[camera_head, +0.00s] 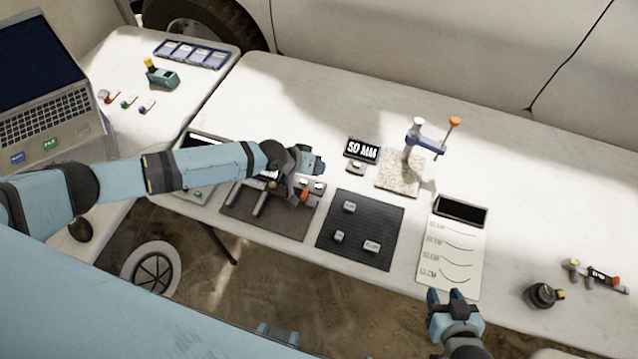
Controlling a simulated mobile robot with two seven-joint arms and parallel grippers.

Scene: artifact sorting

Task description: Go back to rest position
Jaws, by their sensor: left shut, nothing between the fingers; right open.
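My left arm reaches in from the left over the table (480,110). My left gripper (318,165) is shut and empty, above the back of the left grey mat (270,222), and its arm hides part of what lies below. My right gripper (446,296) is open and empty at the front edge of the table, just below the white sheet with curved lines (452,262).
A dark mat (350,250) holds several small grey blocks. A black round object (540,295) and a handheld tool (596,275) lie right. A laptop (45,95) stands left. The back right is clear.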

